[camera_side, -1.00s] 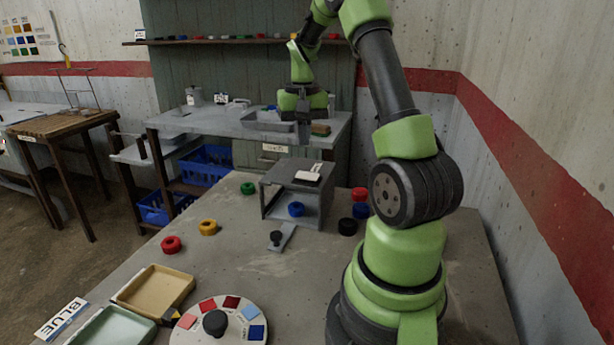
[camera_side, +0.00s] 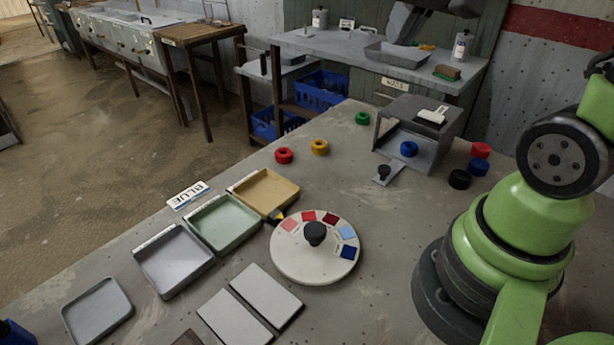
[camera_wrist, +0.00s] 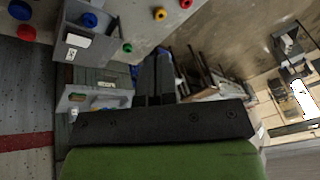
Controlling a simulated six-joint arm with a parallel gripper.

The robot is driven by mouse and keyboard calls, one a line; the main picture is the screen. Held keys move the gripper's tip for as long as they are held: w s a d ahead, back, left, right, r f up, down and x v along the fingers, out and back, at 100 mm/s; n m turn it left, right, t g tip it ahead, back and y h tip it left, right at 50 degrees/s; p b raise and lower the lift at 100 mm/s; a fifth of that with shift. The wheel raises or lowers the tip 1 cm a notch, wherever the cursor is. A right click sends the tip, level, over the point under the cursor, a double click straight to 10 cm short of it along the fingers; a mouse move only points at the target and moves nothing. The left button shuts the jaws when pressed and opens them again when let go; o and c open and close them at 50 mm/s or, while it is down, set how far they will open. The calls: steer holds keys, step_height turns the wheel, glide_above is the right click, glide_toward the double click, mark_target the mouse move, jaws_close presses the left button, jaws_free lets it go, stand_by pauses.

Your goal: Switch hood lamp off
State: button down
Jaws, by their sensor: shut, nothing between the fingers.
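No lit lamp is discernible. The wrist view also shows the box (camera_wrist: 98,40) at the upper left, with the white piece (camera_wrist: 78,41) on it. My gripper (camera_wrist: 155,60) is shut and empty in the wrist view, its dark fingers to the right of the box and apart from it. I cannot clearly make out my gripper in the side view.
A black-knobbed slide (camera_side: 384,173) lies before the box. A round dial (camera_side: 290,262) with coloured patches and several trays, including a tan one (camera_side: 262,192), fill the front.

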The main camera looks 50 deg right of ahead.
steer(key=s+a+n+t+y, duration=0.2)
steer(key=s+a+n+t, duration=0.1)
steer(key=s+a, duration=0.4)
steer(key=shift+s+a+r, duration=0.3)
steer(key=shift+s+a, duration=0.05)
steer(key=shift+a, duration=0.85)
